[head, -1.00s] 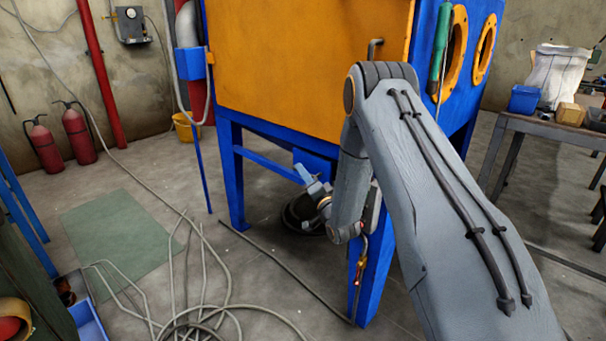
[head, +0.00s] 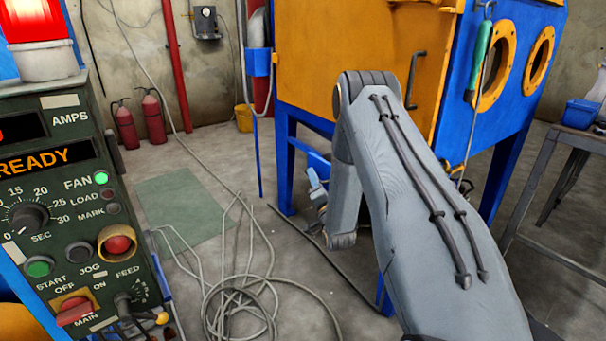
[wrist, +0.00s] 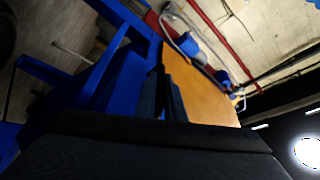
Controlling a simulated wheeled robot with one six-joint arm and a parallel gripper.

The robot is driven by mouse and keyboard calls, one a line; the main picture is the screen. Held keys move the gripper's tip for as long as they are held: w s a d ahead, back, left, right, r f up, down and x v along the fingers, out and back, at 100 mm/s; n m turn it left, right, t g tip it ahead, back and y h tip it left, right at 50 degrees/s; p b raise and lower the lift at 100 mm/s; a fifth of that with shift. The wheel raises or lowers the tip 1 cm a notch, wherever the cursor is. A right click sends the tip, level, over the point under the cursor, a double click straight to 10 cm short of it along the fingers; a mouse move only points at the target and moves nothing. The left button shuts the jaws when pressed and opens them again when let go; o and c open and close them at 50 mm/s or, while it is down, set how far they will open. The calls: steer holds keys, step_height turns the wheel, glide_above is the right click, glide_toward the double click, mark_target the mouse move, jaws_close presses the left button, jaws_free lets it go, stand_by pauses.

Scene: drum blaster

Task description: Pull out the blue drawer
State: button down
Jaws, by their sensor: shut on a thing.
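The blue drawer (head: 318,164) shows as a small blue patch under the orange and blue cabinet (head: 345,75), mostly hidden behind my arm. In the wrist view a blue panel, which looks like the drawer (wrist: 122,88), lies beside my dark fingers. My gripper (head: 316,184) is low at the drawer's front, left of my forearm. In the wrist view my gripper (wrist: 163,92) is closed to a narrow gap and shut on the drawer's front part. The exact contact is too dark to make out.
A control panel (head: 75,200) with a red lamp stands close at left. Loose cables (head: 240,290) lie on the floor. Two fire extinguishers (head: 139,118) and a yellow bucket (head: 244,118) stand at the back. A table (head: 565,142) is at right.

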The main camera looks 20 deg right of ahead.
steer(key=shift+s+a+f, duration=0.1)
steer(key=shift+s+a, duration=0.05)
steer(key=shift+a, duration=0.05)
steer(key=c, duration=2.1)
jaws_free()
steer(key=shift+p+v, duration=0.45)
steer(key=shift+v, duration=3.45)
